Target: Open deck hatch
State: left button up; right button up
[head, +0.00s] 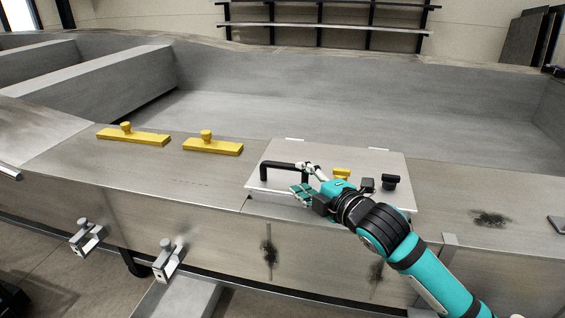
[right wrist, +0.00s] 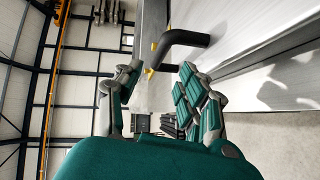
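The deck hatch (head: 350,156) is a pale metal panel lying flat on the deck, with small light tabs at its far edge. Its black bar handle (head: 278,165) stands up near the left side and also shows in the right wrist view (right wrist: 185,40). A yellow piece (head: 341,173) and a black knob (head: 390,181) sit on the hatch, partly behind my arm. My right gripper (head: 304,180) is at the handle's right end, fingers pointing left. In the right wrist view its fingers are spread, with the handle near the tips; contact is unclear. My left gripper is not in view.
Two yellow bars with knobs (head: 134,136) (head: 213,146) lie on the deck left of the hatch. Metal clamps (head: 87,237) (head: 168,260) hang on the front side. A dark plate (head: 557,224) lies at the right edge. The deck between the bars and hatch is clear.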

aim_at(286, 167)
jog(key=p+x, duration=0.1)
jog(key=x, duration=0.8)
grip_shut()
jog(key=shift+p, duration=0.3)
